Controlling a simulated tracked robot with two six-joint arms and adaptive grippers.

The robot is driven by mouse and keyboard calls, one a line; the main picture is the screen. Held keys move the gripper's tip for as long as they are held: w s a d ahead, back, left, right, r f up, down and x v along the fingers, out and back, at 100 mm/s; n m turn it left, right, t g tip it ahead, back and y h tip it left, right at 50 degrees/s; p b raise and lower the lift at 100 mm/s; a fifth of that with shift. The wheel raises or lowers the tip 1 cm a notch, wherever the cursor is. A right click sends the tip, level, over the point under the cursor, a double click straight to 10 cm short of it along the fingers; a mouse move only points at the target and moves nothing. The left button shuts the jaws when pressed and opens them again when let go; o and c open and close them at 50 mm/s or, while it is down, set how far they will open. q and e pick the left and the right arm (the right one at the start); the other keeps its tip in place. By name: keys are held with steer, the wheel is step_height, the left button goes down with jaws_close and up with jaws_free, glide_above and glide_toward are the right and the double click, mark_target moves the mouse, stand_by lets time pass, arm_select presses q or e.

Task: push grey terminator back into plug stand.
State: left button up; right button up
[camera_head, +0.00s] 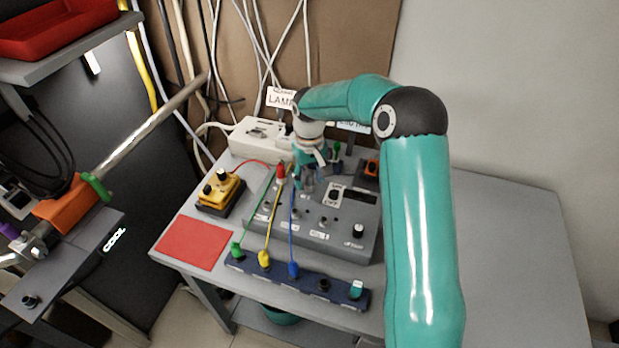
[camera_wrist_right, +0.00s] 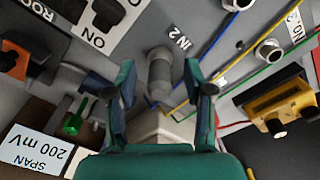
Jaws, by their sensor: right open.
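A grey ridged cylinder, seemingly the grey terminator (camera_wrist_right: 159,72), is beside the IN 2 label on the grey instrument panel (camera_head: 340,238). In the right wrist view it lies between the fingers of my right gripper (camera_wrist_right: 160,95), which are open with gaps on both sides. Whether it touches the panel socket is unclear. In the head view my right gripper (camera_head: 312,175) is low over the panel's back left part. A small stand with a green plug (camera_wrist_right: 74,120) is at the left in the wrist view; whether it is the plug stand is unclear. My left gripper is not in view.
A dark blue strip (camera_head: 325,293) with coloured plugs lies along the table's front. Green, yellow and blue leads run to the panel. A yellow box (camera_head: 220,190), red mat (camera_head: 193,243) and white power box (camera_head: 255,140) are at left. The table's right side is clear.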

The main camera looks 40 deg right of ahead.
mark_target(309, 172)
jaws_close()
steer(key=shift+w+r, duration=0.15)
steer(key=shift+r, duration=0.3)
step_height(309, 172, up, 19)
steer(key=shift+p, duration=0.4)
